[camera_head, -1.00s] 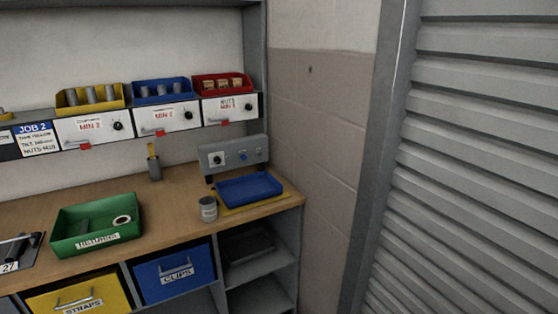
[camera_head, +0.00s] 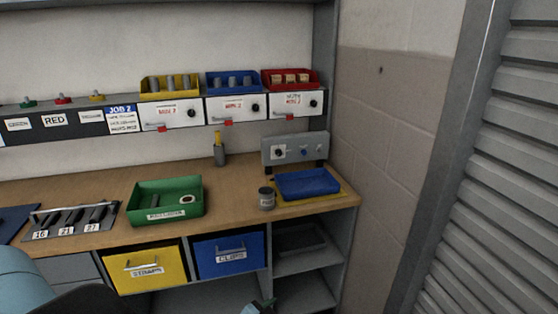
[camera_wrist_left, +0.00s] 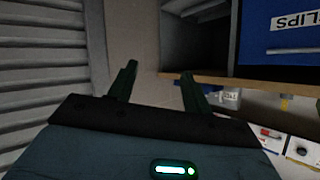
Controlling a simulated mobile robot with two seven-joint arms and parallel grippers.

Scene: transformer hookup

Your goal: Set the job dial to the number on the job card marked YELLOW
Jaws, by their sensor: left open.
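A grey control panel (camera_head: 295,149) stands at the back right of the bench. My left gripper (camera_wrist_left: 159,70) is open and empty in the wrist view, apart from the bench. My right gripper is not in view.
A blue tray (camera_head: 308,184) lies before the panel, with a grey can (camera_head: 266,199) beside it. A green bin (camera_head: 165,201) stands mid-bench. Yellow (camera_head: 146,269) and blue (camera_head: 229,254) drawers sit below. A wall and a grey shutter (camera_head: 500,190) bound the right side.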

